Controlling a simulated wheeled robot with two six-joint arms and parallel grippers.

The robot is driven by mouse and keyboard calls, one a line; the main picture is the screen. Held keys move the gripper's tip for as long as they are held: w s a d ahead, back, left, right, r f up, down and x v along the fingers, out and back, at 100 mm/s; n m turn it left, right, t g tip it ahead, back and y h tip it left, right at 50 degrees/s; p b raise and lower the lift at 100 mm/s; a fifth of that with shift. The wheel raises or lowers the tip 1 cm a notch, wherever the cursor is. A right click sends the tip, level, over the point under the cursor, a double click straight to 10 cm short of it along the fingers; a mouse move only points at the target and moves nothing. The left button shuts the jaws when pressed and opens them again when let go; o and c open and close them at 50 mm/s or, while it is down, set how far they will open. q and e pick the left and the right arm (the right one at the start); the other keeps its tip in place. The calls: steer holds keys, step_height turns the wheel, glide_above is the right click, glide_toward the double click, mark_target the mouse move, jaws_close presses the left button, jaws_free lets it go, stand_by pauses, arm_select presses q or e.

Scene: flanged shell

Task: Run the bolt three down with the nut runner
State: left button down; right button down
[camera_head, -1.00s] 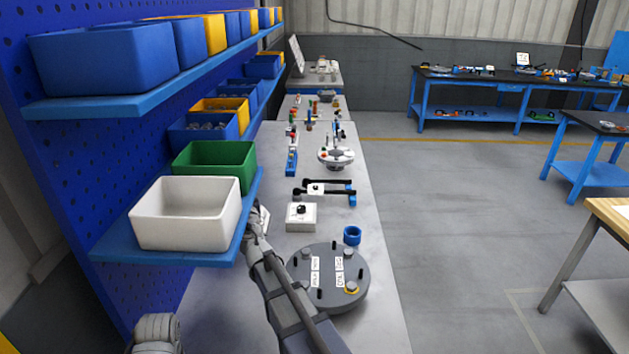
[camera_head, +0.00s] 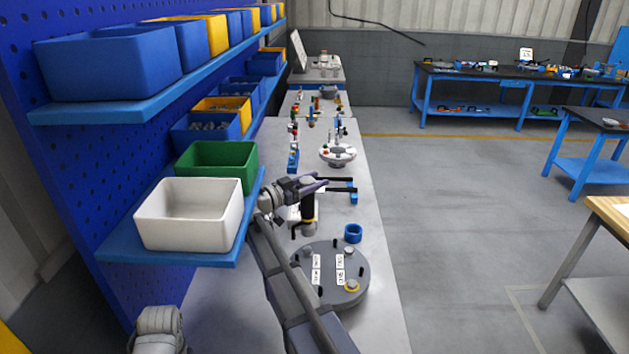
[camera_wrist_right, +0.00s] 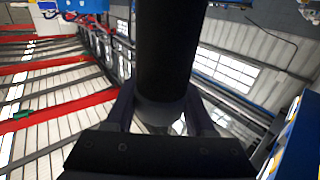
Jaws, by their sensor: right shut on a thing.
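The round grey flanged shell (camera_head: 325,288) lies on the bench just in front of the tool. It carries two white labels, short dark studs and bolt heads, one bolt (camera_head: 352,286) with a yellow ring. Which is bolt three I cannot tell. The tool's lower end appears near the shell's far edge, apparently above it. My left gripper is out of view.
A blue ring (camera_head: 352,233) stands beside the shell's far right edge. A white box behind the tool is partly hidden. Black-armed holders (camera_head: 342,190) lie beyond. A shelf with a white bin (camera_head: 188,214) and a green bin (camera_head: 217,162) borders the left. The bench right of the shell is clear.

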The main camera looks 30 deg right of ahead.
mark_target(314, 203)
steer(key=shift+a, duration=0.1)
stand_by(0.3)
steer(key=shift+a+f, duration=0.1)
steer(key=shift+f, duration=0.15)
steer(key=shift+f+b, duration=2.3)
steer(key=shift+b, duration=0.25)
steer(key=shift+f+b, duration=1.35)
steer(key=shift+b, duration=0.05)
steer(key=shift+s+t, duration=0.1)
steer(key=shift+t, duration=0.2)
steer(key=shift+n+t, duration=0.3)
steer(key=shift+n, duration=0.1)
steer(key=shift+w+n+t, duration=0.25)
steer(key=shift+n+t, duration=0.05)
steer(key=shift+t, duration=0.1)
steer(key=shift+f, duration=0.2)
steer(key=shift+r, duration=0.2)
